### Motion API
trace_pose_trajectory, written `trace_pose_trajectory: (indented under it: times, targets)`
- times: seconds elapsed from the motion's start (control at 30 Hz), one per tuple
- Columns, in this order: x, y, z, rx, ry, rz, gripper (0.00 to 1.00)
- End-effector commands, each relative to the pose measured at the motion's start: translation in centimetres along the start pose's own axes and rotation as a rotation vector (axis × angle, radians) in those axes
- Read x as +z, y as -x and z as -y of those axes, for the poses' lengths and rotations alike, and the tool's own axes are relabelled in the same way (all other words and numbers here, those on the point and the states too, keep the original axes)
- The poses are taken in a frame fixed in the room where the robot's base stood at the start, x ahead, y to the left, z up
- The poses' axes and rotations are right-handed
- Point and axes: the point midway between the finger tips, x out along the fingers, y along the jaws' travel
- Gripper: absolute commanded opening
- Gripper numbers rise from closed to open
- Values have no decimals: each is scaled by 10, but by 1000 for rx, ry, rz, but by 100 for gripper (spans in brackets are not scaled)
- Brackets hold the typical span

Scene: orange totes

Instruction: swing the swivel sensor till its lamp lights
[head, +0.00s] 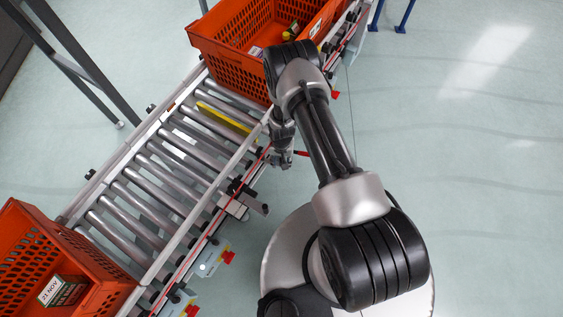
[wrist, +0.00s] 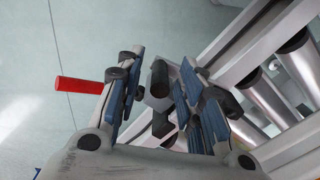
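My gripper (head: 283,158) is low beside the conveyor's right-hand rail, pointing down. In the wrist view its two fingers (wrist: 162,95) stand apart. A dark cylinder with a grey block (wrist: 158,103) shows in the gap between them; it looks like part of the swivel sensor, but I cannot tell for sure. Clear space shows on both sides of the cylinder. A red rod (wrist: 78,85) sticks out past the left finger, away from the conveyor; it also shows beside the gripper in the head view (head: 301,153). Whether it joins the dark part is hidden. I see no lit lamp.
The roller conveyor (head: 150,190) runs diagonally, with a yellow strip (head: 226,117) among its rollers. Orange totes stand at its top (head: 225,55) and lower left (head: 30,240). A grey-and-black bracket (head: 255,203) juts from the near rail. The floor at right is clear.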

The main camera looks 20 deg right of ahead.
Motion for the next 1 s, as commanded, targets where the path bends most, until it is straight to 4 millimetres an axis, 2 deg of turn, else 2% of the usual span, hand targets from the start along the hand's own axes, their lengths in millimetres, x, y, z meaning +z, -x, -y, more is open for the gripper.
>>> trace_pose_trajectory:
  times: [0.37, 0.87, 1.0]
  targets:
    - [0, -5, 0, 0, 0, -1, 34]
    - [0, -5, 0, 0, 0, -1, 1]
    - [0, -5, 0, 0, 1, -1, 0]
